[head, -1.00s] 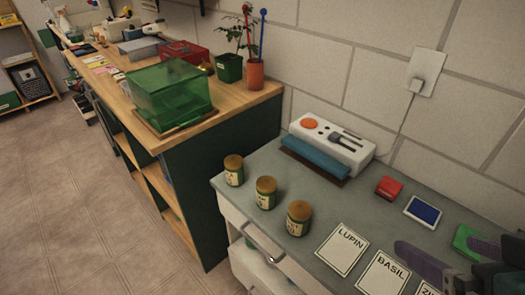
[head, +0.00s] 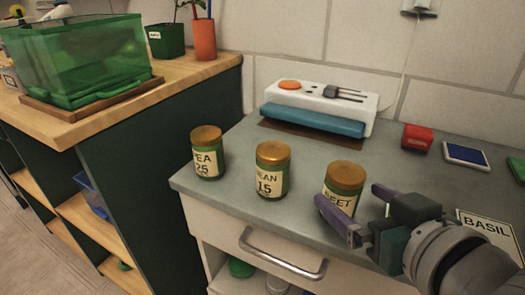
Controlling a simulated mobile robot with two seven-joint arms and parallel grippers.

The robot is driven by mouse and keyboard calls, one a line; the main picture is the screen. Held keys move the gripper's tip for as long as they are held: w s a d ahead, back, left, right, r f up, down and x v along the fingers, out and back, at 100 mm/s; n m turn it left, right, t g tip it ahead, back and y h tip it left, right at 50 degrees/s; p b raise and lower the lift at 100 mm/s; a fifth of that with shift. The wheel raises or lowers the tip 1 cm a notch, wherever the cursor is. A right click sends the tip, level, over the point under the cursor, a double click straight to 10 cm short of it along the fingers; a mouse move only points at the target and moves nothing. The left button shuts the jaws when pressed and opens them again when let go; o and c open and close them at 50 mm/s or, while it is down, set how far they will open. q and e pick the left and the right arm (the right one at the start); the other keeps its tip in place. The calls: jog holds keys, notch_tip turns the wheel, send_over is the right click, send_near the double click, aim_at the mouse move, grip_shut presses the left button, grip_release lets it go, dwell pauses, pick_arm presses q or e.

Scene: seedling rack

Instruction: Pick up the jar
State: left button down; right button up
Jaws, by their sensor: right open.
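Three green jars with gold-brown lids stand upright in a row on the grey counter (head: 225,205). The left jar (head: 207,155) has a label reading "EA 25", its start out of sight. The middle jar (head: 272,172) reads "EAN 15". The right jar (head: 345,178) reads "EET"; its lower part is partly hidden by my right gripper. My right gripper (head: 348,197) is open, its purple fingers pointing at the right jar. One finger overlaps the jar's front and the other is at its right side. I cannot tell whether they touch it. My left gripper is not in view.
Behind the jars is a white device (head: 345,97) with a blue front. A red box (head: 416,138), a blue-faced pad (head: 465,155) and a BASIL card (head: 490,232) lie to the right. A drawer handle (head: 280,258) projects below. A green clear bin (head: 85,55) stands on the wooden bench.

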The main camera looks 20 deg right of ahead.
jog(key=shift+x, duration=0.95)
jog(key=b+x, duration=0.1)
jog(key=x, duration=0.4)
jog(key=shift+w+a+b, duration=0.1)
jog(key=shift+w+b, duration=0.05)
jog(key=shift+b, duration=0.25)
jog(key=c, duration=0.6)
jog(key=shift+r, duration=0.1)
jog(key=c, duration=0.9)
